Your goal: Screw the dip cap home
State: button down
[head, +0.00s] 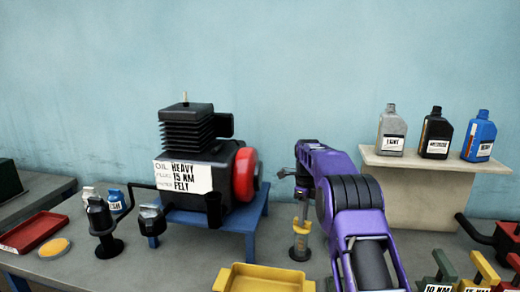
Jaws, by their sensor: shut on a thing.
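My purple arm reaches in from the bottom right, and my gripper (302,198) is at its far end, right of the engine (200,170). It points down over a small post on a dark round base (300,253). A yellow piece (302,223), which looks like the dip cap, is at the top of the post, just below the hand. My gripper is shut on it. The fingertips are small and partly hidden by the wrist. I cannot tell whether the cap is seated or has a gap beneath it.
The engine stands on a blue stand (247,221) with a label on its front. A yellow tray (263,281) lies in front of the post. Several bottles stand on a shelf (384,158) at right. A red tray (33,232) and small black stands are at left.

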jog(key=shift+r+p, duration=0.5)
jog(key=shift+r, duration=0.5)
